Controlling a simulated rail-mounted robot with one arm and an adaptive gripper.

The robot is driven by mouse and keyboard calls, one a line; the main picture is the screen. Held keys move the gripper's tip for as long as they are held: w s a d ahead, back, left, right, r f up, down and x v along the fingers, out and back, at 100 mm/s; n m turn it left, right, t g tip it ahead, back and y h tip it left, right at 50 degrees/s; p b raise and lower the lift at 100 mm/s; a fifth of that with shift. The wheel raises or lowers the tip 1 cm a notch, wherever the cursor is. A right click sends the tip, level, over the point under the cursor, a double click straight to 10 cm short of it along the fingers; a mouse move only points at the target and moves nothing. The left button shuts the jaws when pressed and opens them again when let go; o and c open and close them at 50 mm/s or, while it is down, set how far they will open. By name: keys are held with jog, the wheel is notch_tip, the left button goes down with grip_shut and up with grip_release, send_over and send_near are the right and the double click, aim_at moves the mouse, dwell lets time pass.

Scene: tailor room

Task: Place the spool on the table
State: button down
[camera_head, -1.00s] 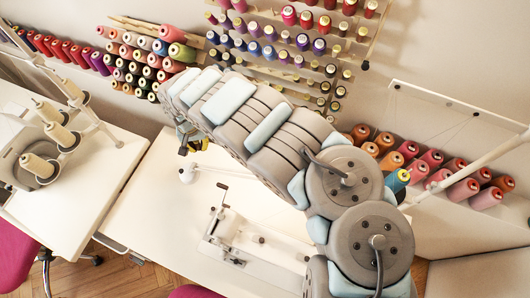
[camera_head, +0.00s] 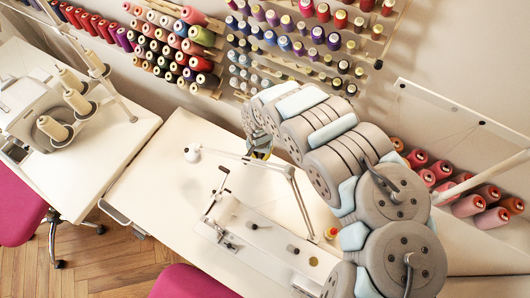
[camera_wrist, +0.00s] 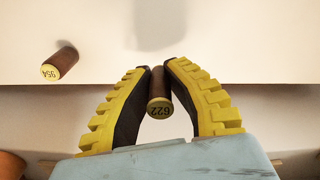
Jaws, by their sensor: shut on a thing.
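My gripper (camera_wrist: 158,68) is shut on a brown spool (camera_wrist: 158,88) with a yellow end marked 622, held between the two yellow-and-black fingers. In the head view my gripper (camera_head: 260,155) is mostly hidden behind my arm, over the back part of the white table (camera_head: 155,208); the held spool cannot be made out there. The white surface also fills the top of the wrist view (camera_wrist: 230,40), with its edge crossing behind the fingers. I cannot tell the spool's height above it.
Another brown spool (camera_wrist: 60,62), marked 954, is at left in the wrist view. An orange spool (camera_head: 331,233) is on the table right of a clamp-like device (camera_head: 225,215). Thread racks (camera_head: 300,30) line the wall.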

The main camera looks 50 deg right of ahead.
aim_at(261, 164)
jog(key=shift+w+f+b, duration=0.1)
jog(key=shift+f+b, duration=0.25)
jog(key=shift+f, duration=1.2)
jog(key=shift+d+f+b, duration=0.1)
jog(key=shift+f+b, duration=0.25)
jog(key=shift+f, duration=1.2)
jog(key=shift+f, duration=0.1)
jog(key=c, duration=1.1)
grip_release()
jog(key=shift+r+p, duration=2.05)
jog(key=shift+r, duration=4.15)
